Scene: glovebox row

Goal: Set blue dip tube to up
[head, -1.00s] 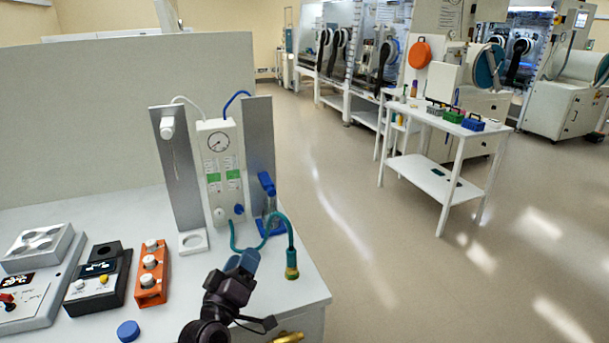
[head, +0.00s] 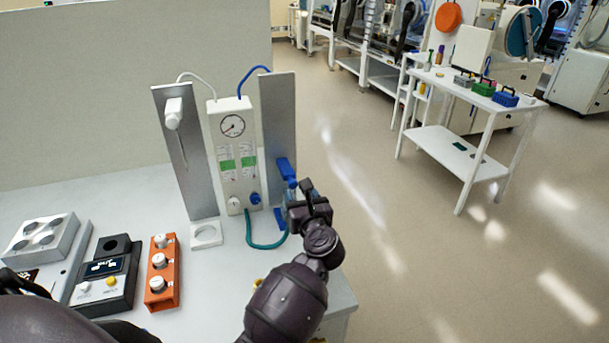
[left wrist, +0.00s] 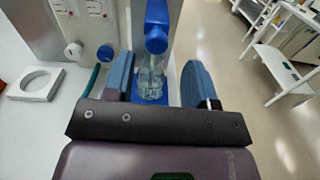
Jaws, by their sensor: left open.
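The blue dip tube's head (head: 286,168) is on the right metal plate (head: 277,120), above a clear bottle on a blue base. In the left wrist view the blue head (left wrist: 157,38) stands over the clear bottle (left wrist: 150,77), and the tube inside cannot be made out. My left gripper (head: 297,197) is at the bottle and hides most of it in the head view. In the left wrist view the left gripper (left wrist: 158,78) is open, one blue finger on each side of the bottle, with no clear grip on it. My right gripper is not in view.
A white panel with a gauge (head: 233,126) stands left of the dip tube. A teal hose (head: 262,245) loops down to the table beside the gripper. An orange block with white knobs (head: 161,272) and a white ring (head: 206,235) are further left.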

